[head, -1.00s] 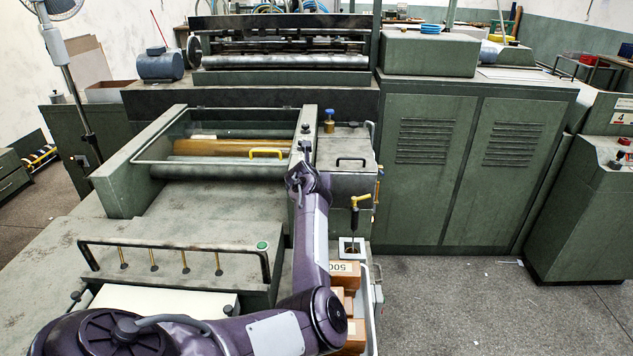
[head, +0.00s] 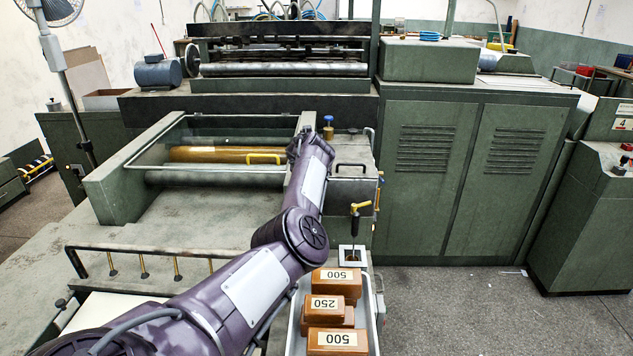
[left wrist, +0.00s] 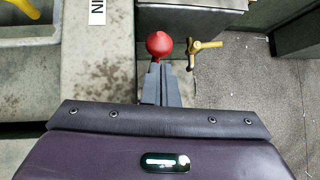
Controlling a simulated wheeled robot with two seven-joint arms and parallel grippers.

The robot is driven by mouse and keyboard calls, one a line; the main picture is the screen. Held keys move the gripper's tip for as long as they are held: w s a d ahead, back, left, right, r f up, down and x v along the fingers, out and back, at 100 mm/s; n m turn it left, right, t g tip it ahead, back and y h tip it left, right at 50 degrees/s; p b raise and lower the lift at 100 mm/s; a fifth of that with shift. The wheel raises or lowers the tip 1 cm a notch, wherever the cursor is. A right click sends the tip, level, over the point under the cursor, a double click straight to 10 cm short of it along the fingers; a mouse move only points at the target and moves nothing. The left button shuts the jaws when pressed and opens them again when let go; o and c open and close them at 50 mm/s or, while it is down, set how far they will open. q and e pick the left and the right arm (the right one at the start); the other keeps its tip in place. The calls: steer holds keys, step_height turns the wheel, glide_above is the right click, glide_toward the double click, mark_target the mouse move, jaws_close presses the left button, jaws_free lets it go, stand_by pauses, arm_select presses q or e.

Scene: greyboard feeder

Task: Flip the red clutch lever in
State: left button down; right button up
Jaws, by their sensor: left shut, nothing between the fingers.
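The red clutch lever shows as a round red knob (left wrist: 159,44) in the left wrist view, straight ahead of my left gripper (left wrist: 160,70). The gripper's grey fingers are together and empty, with their tips right at the near side of the knob. I cannot tell whether they touch it. The lever's shaft is hidden. A white label with black letters (left wrist: 97,12) lies to the left of the knob. In the head view my left arm reaches across the feeder's right side and hides the knob and fingers. My right gripper is out of view.
A yellow handle (head: 264,158) sits on the guard left of the arm. Brown weight blocks (head: 338,281) lie in a tray below. Floor is clear at right.

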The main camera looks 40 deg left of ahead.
arm_select(q)
steer(key=shift+w+a, duration=0.15)
steer(key=shift+w, duration=0.05)
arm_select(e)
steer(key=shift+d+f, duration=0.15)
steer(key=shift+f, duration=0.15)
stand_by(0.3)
